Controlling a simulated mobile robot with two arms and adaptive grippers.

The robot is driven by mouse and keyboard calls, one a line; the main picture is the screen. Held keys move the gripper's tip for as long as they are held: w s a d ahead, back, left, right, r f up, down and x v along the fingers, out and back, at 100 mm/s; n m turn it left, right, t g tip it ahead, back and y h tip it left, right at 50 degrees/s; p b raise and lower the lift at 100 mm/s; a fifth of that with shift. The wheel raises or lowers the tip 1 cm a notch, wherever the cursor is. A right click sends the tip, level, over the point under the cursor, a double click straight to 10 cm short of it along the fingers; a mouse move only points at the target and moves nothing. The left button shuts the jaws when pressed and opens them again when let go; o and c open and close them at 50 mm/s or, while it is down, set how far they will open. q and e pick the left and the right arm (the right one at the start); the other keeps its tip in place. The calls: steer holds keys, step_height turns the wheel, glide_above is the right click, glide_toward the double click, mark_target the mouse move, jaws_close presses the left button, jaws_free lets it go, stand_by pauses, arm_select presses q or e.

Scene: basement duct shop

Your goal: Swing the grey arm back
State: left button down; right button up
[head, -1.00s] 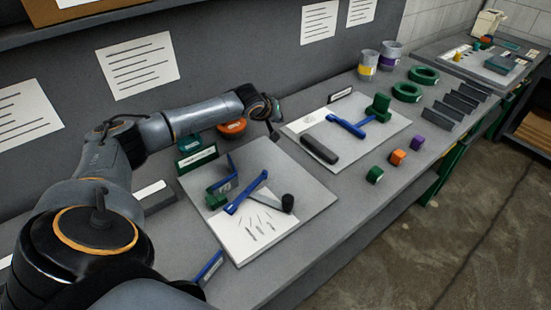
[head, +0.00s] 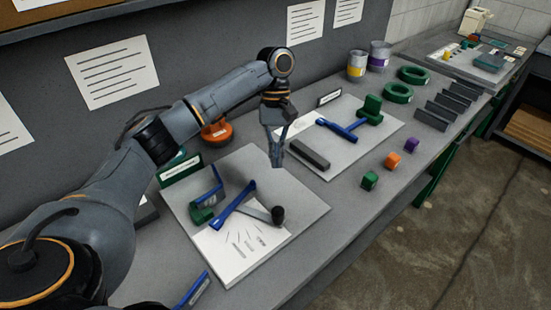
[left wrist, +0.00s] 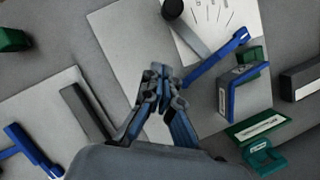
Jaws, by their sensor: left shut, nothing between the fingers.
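The grey arm (head: 258,212) lies low over the near board (head: 305,208), with a black knob (head: 278,214) at its right end. Its other end meets a blue bar (head: 234,204). In the left wrist view the grey arm (left wrist: 192,36) shows at the top, its black knob (left wrist: 172,8) near the top edge. My left gripper (head: 277,163) points down above the board's far right edge, beyond the knob and apart from it. Its fingers (left wrist: 160,72) are shut and empty in the left wrist view. My right gripper is not in view.
A second board (head: 385,138) holds a dark grey bar (head: 309,154) and a blue T-shaped piece (head: 342,130). Green (head: 369,180), orange (head: 392,160) and purple (head: 412,145) blocks stand along the bench front. A green label stand (head: 181,170) is behind the near board.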

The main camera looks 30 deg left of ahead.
arm_select(q)
steer(key=p+x, duration=0.1)
steer(key=x, duration=0.6)
steer(key=shift+s, duration=0.15)
steer(key=shift+s+d+p, duration=0.35)
steer(key=shift+s+d, duration=0.3)
steer(key=shift+s, duration=0.3)
steer(key=shift+s+d, duration=0.4)
steer(key=shift+s, duration=0.2)
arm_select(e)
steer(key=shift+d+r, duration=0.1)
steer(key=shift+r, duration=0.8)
